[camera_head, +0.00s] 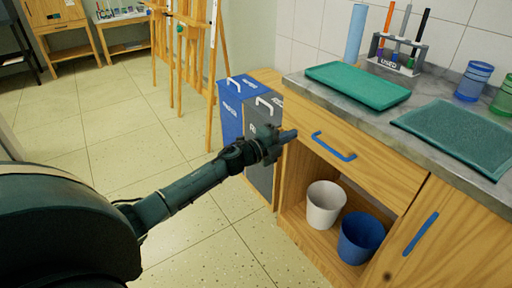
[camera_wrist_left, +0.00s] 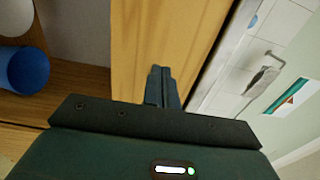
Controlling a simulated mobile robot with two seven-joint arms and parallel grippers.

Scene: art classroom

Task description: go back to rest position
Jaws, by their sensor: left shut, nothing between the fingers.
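My left gripper (camera_head: 284,139) reaches in from the left in the head view, beside the left end of the wooden cabinet's drawer (camera_head: 365,166). Its fingers are together and empty. I cannot tell whether the fingertips touch the wood. The drawer has a blue handle (camera_head: 333,147), which is to the right of the gripper and apart from it. My right gripper is in neither view.
A grey bin (camera_head: 262,150) and a blue bin (camera_head: 231,108) stand just behind the gripper. A white bucket (camera_head: 325,205) and a blue bucket (camera_head: 360,238) sit in the open cabinet. The countertop holds a green tray (camera_head: 358,84). Wooden easels (camera_head: 212,75) stand behind; the tiled floor at left is clear.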

